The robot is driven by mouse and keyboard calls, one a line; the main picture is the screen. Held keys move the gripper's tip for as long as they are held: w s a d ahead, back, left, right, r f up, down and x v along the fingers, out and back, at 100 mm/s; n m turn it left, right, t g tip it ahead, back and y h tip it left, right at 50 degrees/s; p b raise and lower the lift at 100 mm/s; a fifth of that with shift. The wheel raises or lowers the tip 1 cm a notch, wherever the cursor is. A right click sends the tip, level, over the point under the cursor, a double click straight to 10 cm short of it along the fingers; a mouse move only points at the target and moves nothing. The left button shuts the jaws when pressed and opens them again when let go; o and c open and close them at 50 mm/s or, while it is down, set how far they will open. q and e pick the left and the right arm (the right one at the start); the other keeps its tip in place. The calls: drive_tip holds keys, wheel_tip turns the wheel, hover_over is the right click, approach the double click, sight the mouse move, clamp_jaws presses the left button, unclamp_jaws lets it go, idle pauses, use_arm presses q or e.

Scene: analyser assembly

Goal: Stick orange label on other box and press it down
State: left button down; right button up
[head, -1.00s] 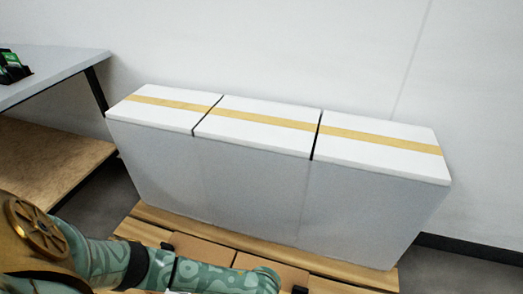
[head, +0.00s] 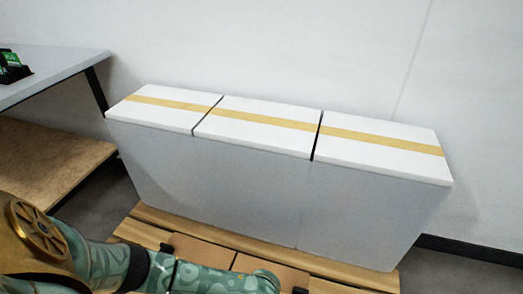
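Three white boxes stand side by side in a row on a wooden pallet: the left box (head: 163,107), the middle box (head: 262,117) and the right box (head: 380,151). Each has a yellow-tan tape strip along its top. No orange label shows on their visible faces. Brown cardboard (head: 205,250) lies on the pallet in front of the boxes, partly hidden by my patterned green arm at the bottom left. Neither gripper's fingertips show in view.
A grey-topped table (head: 50,68) with a wooden lower shelf (head: 50,160) stands at the left. Small green-and-black items (head: 12,68) sit on it. The pallet (head: 340,272) edge runs along the front. A pale wall (head: 280,45) is close behind the boxes.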

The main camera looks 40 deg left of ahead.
use_arm(q)
drive_tip(key=shift+f, duration=0.3)
use_arm(e)
drive_tip(key=shift+f, duration=0.2)
idle(0.3)
